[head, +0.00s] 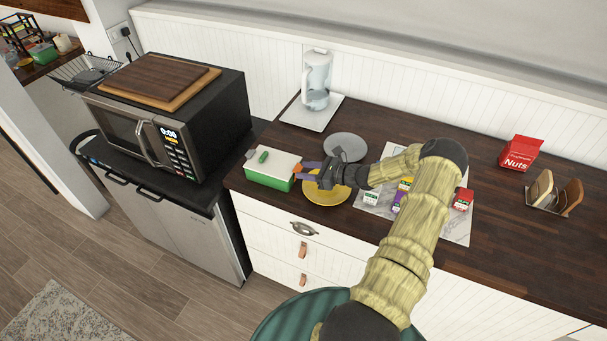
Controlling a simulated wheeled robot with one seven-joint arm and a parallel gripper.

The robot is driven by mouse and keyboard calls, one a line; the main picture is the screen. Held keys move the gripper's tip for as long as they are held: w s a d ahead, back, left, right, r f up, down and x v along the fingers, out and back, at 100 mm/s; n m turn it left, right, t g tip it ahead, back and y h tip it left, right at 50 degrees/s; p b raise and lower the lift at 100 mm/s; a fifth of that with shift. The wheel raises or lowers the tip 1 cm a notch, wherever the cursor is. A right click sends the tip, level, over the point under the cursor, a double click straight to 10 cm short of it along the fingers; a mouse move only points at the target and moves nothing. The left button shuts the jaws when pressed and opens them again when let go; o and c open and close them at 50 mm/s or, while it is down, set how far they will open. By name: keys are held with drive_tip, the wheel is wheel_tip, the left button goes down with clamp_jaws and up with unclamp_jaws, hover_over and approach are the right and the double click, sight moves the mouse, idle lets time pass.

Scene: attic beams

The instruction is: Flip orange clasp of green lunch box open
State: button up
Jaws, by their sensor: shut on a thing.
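The green lunch box (268,182) with a white lid (281,160) stands near the left front corner of the dark wooden counter. A small green piece and a grey piece lie on or are part of its lid. My gripper (298,171) reaches in from the right, its fingers at the box's right end. It is shut on the orange clasp (298,176), which shows as a small bit of orange at the fingertips. The fingers hide most of the clasp, so its exact angle cannot be told. The lid looks closed.
A yellow plate (327,195) lies under my gripper and a grey plate (346,147) behind it. A marble board (455,226) with several small cartons is to the right. A glass pitcher (317,80) stands behind. The microwave (170,120) is left.

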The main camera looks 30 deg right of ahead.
drive_tip(key=o, duration=0.8)
drive_tip(key=shift+c, duration=0.2)
drive_tip(key=shift+d, duration=0.1)
drive_tip(key=b+v, duration=0.5)
drive_tip(key=v, duration=1.2)
drive_tip(key=shift+s+b, duration=0.2)
drive_tip(key=shift+b, duration=0.15)
